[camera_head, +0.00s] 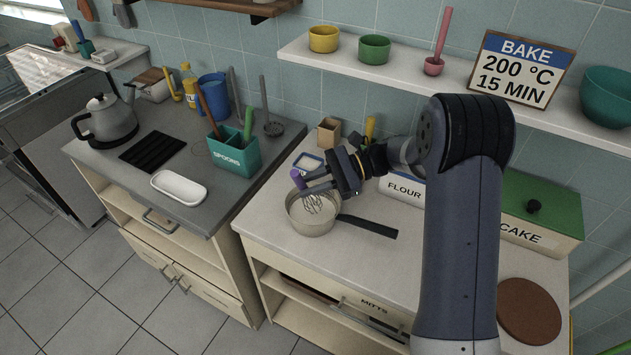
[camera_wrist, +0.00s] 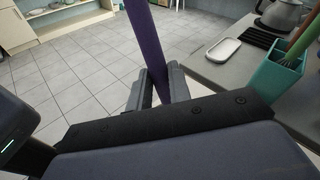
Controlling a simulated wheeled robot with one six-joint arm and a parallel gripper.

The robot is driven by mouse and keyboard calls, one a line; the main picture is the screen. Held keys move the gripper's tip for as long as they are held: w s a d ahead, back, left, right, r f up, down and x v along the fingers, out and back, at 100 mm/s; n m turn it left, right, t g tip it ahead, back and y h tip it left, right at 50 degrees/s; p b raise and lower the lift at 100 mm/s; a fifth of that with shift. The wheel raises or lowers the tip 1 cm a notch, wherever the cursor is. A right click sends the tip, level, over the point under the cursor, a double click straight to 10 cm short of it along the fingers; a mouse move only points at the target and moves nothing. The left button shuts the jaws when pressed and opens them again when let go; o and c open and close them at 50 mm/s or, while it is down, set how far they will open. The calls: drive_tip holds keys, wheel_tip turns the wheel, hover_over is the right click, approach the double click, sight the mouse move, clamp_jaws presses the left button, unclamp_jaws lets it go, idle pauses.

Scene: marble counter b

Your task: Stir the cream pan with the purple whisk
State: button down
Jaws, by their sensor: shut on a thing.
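The cream pan (camera_head: 313,222) sits on the pale counter in the head view, its dark handle pointing right. My gripper (camera_head: 304,184) is above the pan, shut on the purple whisk (camera_head: 297,179). The whisk's wire loops (camera_head: 312,203) hang down at the pan's opening; I cannot tell whether they touch the bottom. In the wrist view, the purple handle (camera_wrist: 147,40) stands between the fingers of my gripper (camera_wrist: 160,85). The wire end and the pan are hidden there.
A teal spoons holder (camera_head: 235,153) and a white dish (camera_head: 179,187) stand on the grey counter at left. A flour box (camera_head: 402,190) is behind the pan, and a green-lidded cake box (camera_head: 540,212) is at right. A shelf (camera_head: 400,75) runs above.

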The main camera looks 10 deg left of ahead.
drive_tip(key=shift+s+a, duration=0.1)
drive_tip(key=shift+s, duration=0.2)
drive_tip(key=s+a+r+p, duration=0.1)
drive_tip(key=s+r+p, duration=0.2)
drive_tip(key=r+p, duration=0.2)
drive_tip(key=shift+r, duration=1.25)
drive_tip(key=shift+r+p, duration=1.35)
drive_tip(key=shift+r, duration=1.15)
